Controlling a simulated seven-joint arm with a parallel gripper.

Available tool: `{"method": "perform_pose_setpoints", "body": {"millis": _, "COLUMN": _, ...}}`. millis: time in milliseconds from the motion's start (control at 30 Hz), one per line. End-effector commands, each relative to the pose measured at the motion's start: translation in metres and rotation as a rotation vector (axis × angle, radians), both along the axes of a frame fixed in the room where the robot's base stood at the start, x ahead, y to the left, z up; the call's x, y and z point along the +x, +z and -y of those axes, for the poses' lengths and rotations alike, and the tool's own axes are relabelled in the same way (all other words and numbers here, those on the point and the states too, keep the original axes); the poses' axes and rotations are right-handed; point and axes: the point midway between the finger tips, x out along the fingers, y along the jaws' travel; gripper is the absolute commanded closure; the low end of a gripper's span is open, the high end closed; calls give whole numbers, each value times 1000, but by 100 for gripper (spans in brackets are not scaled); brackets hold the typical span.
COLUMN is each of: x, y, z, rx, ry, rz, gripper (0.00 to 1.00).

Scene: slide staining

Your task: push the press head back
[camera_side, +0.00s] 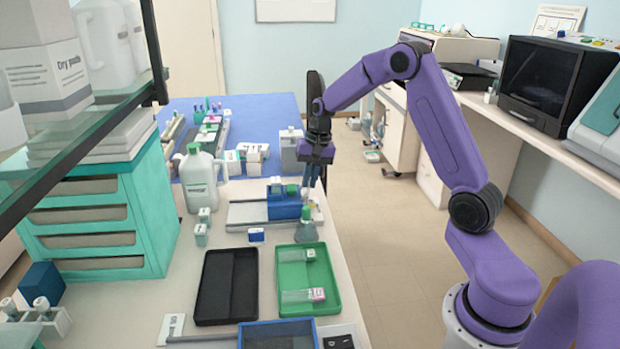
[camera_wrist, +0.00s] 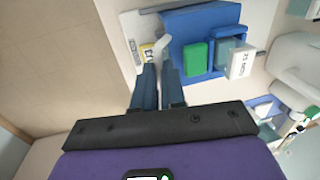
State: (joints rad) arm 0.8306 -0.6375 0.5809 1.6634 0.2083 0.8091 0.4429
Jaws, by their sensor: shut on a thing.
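The press head (camera_side: 285,207) is a blue block on a grey base plate (camera_side: 247,212), in the middle of the table in the side view. In the wrist view the blue press head (camera_wrist: 195,22) lies just beyond my fingertips and to their right. A green block (camera_wrist: 195,55) and a white labelled piece (camera_wrist: 240,62) sit on its side. My gripper (camera_side: 311,187) points down at the right end of the press. In the wrist view my gripper (camera_wrist: 160,70) has its blue fingers close together around the end of a pale handle (camera_wrist: 161,46) beside the press head.
A green-topped flask (camera_side: 307,228) stands close in front of the press. Black (camera_side: 228,290) and green (camera_side: 285,255) trays lie nearer the camera. A white jug (camera_side: 194,185) stands left of the press. The table's right edge is near my gripper, with open floor beyond.

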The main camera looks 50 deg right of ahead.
Motion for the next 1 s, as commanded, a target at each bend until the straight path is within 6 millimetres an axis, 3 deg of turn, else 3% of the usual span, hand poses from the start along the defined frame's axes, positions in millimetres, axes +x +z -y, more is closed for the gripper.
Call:
{"method": "perform_pose_setpoints", "body": {"millis": 567, "x": 4, "y": 1, "z": -3, "rx": 0, "ry": 1, "rz": 2, "gripper": 100}}
{"method": "perform_pose_setpoints", "body": {"millis": 1000, "x": 59, "y": 1, "z": -58, "rx": -1, "ry": 3, "rz": 5, "gripper": 100}}
